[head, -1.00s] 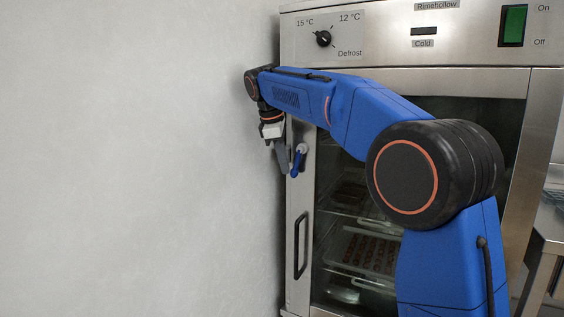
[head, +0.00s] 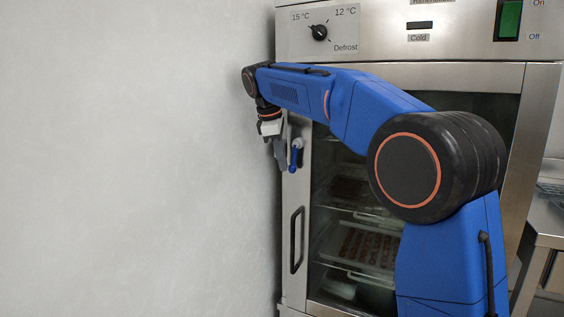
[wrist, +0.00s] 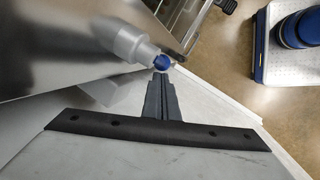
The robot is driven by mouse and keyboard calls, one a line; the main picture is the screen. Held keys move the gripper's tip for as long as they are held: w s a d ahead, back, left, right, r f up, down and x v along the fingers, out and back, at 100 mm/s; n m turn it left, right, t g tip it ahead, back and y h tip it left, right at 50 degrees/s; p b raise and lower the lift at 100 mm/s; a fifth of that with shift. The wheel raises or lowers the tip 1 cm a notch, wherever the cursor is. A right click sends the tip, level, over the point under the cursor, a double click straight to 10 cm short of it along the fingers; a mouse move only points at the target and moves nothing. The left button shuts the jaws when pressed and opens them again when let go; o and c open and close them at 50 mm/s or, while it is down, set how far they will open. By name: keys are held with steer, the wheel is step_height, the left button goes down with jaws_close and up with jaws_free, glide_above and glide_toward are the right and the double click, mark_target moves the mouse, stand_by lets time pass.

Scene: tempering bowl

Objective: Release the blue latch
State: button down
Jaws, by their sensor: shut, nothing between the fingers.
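The blue latch (head: 294,156) is a small blue lever on a silver pivot at the upper left of the cabinet door frame. It hangs nearly straight down, tilted slightly. In the wrist view its rounded blue end (wrist: 163,62) shows beyond a grey cylindrical pivot. My gripper (head: 281,165) is shut and empty, just left of the latch. In the wrist view the closed fingertips (wrist: 161,76) lie right beside the blue end. I cannot tell whether they touch it.
A vertical black door handle (head: 297,240) sits below the latch. The glass door shows racks with trays (head: 365,248) inside. A pale wall (head: 130,160) stands close on the left. A control panel with a dial (head: 319,32) is above, and a steel counter (head: 545,215) is at right.

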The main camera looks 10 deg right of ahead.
steer(key=shift+r, duration=0.1)
steer(key=v, duration=1.7)
steer(key=shift+s, duration=0.15)
steer(key=shift+a+r, duration=0.1)
